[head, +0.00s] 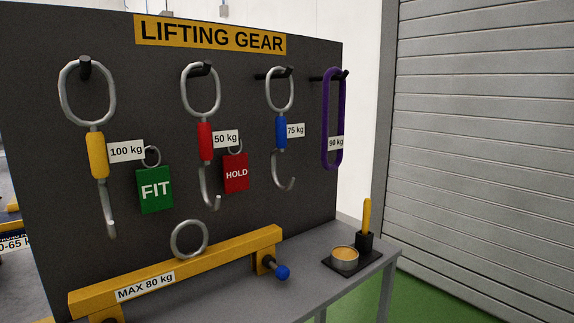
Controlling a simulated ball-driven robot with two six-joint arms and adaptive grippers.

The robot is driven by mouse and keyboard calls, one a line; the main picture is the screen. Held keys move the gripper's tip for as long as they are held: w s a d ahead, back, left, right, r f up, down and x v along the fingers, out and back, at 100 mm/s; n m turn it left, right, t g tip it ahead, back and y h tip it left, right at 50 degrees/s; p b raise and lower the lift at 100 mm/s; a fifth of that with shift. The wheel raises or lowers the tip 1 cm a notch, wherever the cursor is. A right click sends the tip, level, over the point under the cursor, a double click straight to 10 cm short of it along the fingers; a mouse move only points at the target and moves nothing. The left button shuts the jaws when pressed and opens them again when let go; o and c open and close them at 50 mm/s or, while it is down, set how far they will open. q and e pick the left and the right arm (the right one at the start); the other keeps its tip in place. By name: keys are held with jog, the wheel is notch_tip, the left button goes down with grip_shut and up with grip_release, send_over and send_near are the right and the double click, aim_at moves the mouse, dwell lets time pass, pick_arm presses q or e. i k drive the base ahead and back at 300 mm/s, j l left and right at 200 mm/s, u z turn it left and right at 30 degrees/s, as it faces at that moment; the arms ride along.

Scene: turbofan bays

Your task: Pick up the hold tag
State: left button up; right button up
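The hold tag (236,174) is a red square plate with white "HOLD" lettering and a small ring at its top. It hangs against the dark board, just right of the red-sleeved hook (205,142) and below the "50 kg" label. A green "FIT" tag (155,190) hangs to its left, beside the yellow-sleeved hook (98,155). Neither of my grippers shows in the head view.
The dark "LIFTING GEAR" board (140,75) also bears a blue-sleeved hook (281,133) and a purple sling (326,120). A yellow beam (200,268) lies on the grey bench (310,290) in front. A round tin (345,260) and yellow-handled tool (367,216) stand right.

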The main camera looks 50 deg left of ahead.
aim_at(235, 166)
jog(key=i+l+u, duration=0.1)
jog(key=i+u, duration=0.25)
jog(key=i, duration=0.15)
jog(key=i+l+u, duration=0.2)
jog(key=i+u, duration=0.15)
jog(key=i, duration=0.15)
jog(key=i+l+u, duration=0.15)
jog(key=u, duration=0.3)
jog(key=i+l+u, duration=0.2)
jog(key=u, duration=0.2)
jog(key=i+l+u, duration=0.15)
jog(key=l+u, duration=0.15)
jog(key=u, duration=0.15)
jog(key=i+l+u, duration=0.1)
jog(key=l+u, duration=0.2)
jog(key=u, duration=0.15)
jog(key=l+u, duration=0.45)
jog(key=i+j, duration=0.05)
jog(key=j, duration=0.05)
